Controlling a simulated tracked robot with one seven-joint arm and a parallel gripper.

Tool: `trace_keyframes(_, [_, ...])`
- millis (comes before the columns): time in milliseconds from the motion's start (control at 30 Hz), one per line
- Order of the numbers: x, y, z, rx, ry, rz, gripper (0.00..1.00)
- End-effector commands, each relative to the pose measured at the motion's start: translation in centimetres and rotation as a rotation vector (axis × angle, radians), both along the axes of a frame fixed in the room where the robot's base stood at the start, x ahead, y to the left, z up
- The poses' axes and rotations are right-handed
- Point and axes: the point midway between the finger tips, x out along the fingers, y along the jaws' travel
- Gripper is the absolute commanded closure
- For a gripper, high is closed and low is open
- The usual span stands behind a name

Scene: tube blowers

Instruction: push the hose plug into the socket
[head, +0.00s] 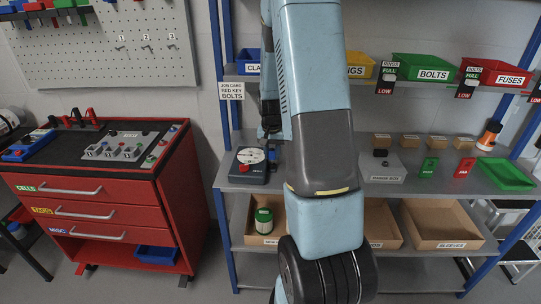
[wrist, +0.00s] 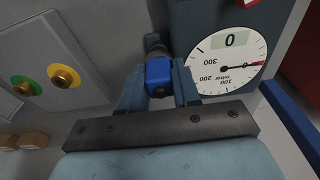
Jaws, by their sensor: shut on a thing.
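My gripper is shut on a blue plug (wrist: 158,72), which sits between the two grey fingers in the wrist view (wrist: 160,88). A dark round end (wrist: 154,43) shows just beyond the blue part. At the left of the wrist view, brass sockets stand on a grey panel, one in a green ring (wrist: 22,86) and one in a yellow ring (wrist: 62,77). The plug is apart from both. The gripper end (head: 270,135) is partly hidden near the gauge box.
A dark gauge box (head: 248,175) stands on the shelf (head: 330,180); its white dial (wrist: 230,62) is close right of the gripper in the wrist view. A grey box (head: 383,172) stands right of my arm. Green, red and brown boxes line the shelf. A red cabinet (head: 115,190) is left.

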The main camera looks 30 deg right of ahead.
Motion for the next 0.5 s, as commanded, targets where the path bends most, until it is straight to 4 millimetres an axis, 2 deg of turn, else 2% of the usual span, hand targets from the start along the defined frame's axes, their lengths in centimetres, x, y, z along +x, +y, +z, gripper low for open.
trace_keyframes(500, [0.0,0.0,1.7,0.000,-0.002,-0.001,1.00])
